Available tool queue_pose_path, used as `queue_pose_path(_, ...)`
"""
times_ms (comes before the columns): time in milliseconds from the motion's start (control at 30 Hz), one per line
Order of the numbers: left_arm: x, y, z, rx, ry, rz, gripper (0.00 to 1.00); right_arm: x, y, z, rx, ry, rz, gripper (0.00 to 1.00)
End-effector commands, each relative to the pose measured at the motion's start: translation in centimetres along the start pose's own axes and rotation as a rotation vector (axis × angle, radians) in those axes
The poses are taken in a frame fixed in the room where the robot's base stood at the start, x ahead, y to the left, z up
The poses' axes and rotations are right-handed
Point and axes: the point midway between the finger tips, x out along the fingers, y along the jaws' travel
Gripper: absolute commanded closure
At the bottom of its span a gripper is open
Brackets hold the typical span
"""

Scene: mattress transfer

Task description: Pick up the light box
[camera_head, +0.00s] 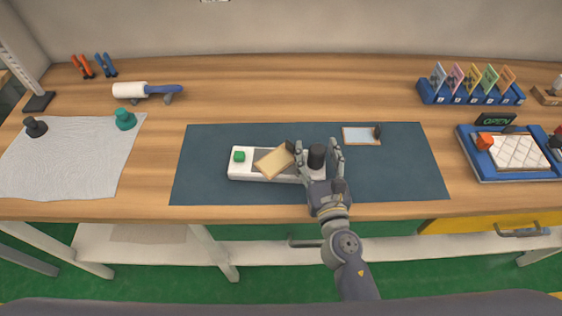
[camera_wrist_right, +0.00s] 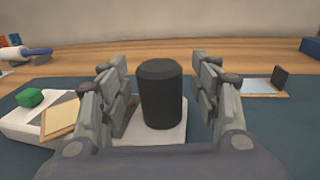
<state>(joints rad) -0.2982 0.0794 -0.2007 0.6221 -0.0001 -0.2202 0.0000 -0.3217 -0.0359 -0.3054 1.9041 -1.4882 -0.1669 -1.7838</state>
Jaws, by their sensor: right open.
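A low white box (camera_head: 241,171) lies on the dark blue mat (camera_head: 210,160); I take it for the light box. It carries a green button (camera_head: 239,156) at its left end, a tilted tan panel (camera_head: 272,161) over its grey top and an upright black cylinder (camera_head: 317,157) at its right end. My right gripper (camera_head: 318,150) is open. In the right wrist view its two fingers stand on either side of the black cylinder (camera_wrist_right: 160,95), with gaps on both sides. The gripper hides part of the box's right end. My left gripper is not in view.
A small framed plate with a dark block (camera_head: 361,136) lies right of the gripper. A blue tray (camera_head: 480,165) with a white quilted pad stands at the right. A grey sheet (camera_head: 70,160) and a lint roller (camera_head: 145,91) are at the left.

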Motion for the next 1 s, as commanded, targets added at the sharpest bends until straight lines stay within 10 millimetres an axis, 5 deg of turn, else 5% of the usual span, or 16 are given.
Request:
queue_pose_path(33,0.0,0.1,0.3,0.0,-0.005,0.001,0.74,0.0,0.0,0.0,0.0,0.0,0.0,0.42)
queue_pose_path(300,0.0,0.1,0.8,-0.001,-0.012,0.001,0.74,0.0,0.0,0.0,0.0,0.0,0.0,1.0)
queue_pose_path(1000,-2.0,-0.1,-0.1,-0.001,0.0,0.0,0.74,0.0,0.0,2.5,0.002,-0.004,0.0,1.0)
